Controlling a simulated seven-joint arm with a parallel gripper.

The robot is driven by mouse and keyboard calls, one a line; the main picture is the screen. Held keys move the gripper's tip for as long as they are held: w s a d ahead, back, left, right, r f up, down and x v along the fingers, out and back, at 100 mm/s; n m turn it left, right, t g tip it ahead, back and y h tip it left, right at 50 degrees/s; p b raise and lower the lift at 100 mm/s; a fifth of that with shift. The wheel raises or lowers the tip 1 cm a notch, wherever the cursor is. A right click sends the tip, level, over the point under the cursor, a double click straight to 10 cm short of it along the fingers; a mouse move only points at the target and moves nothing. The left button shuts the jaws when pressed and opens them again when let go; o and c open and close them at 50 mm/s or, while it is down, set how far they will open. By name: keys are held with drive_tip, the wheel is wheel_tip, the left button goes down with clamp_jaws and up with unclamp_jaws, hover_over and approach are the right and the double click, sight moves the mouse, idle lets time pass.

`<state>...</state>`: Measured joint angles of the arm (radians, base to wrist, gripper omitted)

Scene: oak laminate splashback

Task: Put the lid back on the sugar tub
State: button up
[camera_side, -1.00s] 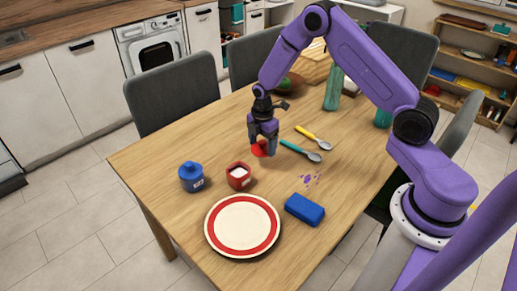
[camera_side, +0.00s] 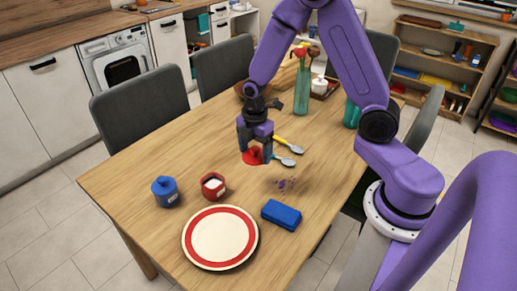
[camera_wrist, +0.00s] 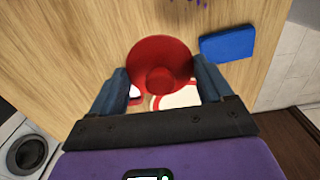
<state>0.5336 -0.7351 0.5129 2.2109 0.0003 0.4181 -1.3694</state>
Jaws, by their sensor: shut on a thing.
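The red lid (camera_side: 252,157), a round disc with a raised knob, is held at the fingertips of my gripper (camera_side: 256,148) above the table. In the wrist view the lid (camera_wrist: 160,55) shows knob toward me, between my two fingers (camera_wrist: 161,85). My gripper is shut on it; the exact contact is hard to see. The red sugar tub (camera_side: 213,187) stands open on the table, white inside, with a pale label. It is left of and nearer the camera than the lid. In the wrist view only a small part of the tub (camera_wrist: 135,92) shows beside the left finger.
A blue lidded pot (camera_side: 165,191) stands left of the tub. A red-rimmed plate (camera_side: 221,237) lies in front, with a blue block (camera_side: 281,214) at its right. Purple spots (camera_side: 285,184) mark the table.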

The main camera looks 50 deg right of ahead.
drive_tip(key=w+a, duration=0.9)
drive_tip(key=a, duration=0.1)
drive_tip(key=shift+w+d+f, duration=0.1)
drive_tip(key=shift+f, duration=3)
drive_tip(key=shift+f, duration=0.2)
drive_tip(key=o, duration=0.9)
drive_tip(key=shift+r, duration=3.5)
